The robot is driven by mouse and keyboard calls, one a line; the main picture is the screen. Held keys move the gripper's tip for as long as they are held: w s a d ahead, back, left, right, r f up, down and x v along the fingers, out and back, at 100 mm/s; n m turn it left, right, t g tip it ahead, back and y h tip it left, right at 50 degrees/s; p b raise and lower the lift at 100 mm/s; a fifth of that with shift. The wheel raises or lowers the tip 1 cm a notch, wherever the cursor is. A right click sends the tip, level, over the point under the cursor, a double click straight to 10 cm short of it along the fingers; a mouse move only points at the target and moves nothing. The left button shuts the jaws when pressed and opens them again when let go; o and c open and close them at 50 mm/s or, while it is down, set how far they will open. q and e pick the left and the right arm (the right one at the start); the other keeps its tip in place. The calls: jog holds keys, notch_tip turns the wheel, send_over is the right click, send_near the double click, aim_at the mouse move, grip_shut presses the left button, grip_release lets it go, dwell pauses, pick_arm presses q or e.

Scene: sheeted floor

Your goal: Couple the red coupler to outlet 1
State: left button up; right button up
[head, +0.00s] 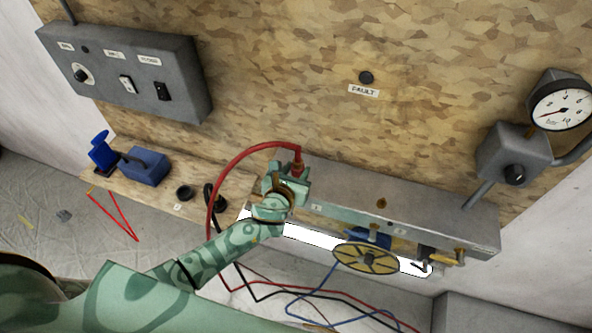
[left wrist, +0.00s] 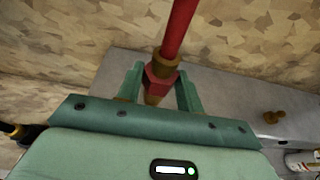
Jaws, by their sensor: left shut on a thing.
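The red coupler (head: 298,168) has a red hex body and brass ends, and shows large in the left wrist view (left wrist: 160,78). My left gripper (head: 286,183) is shut on it, with one finger on each side in the left wrist view (left wrist: 160,88). It holds the coupler over the left end of the grey manifold box (head: 345,190). A small label (head: 316,207) sits on the box front below the gripper; its number is too small to read. Any outlet there is hidden by the gripper, so I cannot tell whether the coupler touches it. My right gripper is not in view.
A bare brass outlet (head: 382,203) stands further right on the box, also in the left wrist view (left wrist: 273,117). A yellow handwheel (head: 366,258) and pressure gauge (head: 561,106) are at the right. The red hose (head: 222,172) loops left; several hoses hang below.

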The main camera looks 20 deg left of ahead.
pick_arm(q)
jog(key=shift+f, duration=0.3)
jog(key=shift+r, duration=0.1)
jog(key=o, duration=1.1)
jog(key=shift+s+r, duration=0.1)
jog(key=shift+s, duration=0.35)
jog(key=p+v, duration=0.1)
jog(key=v, duration=1.4)
jog(key=shift+s+a, duration=0.1)
jog(key=shift+s, duration=0.1)
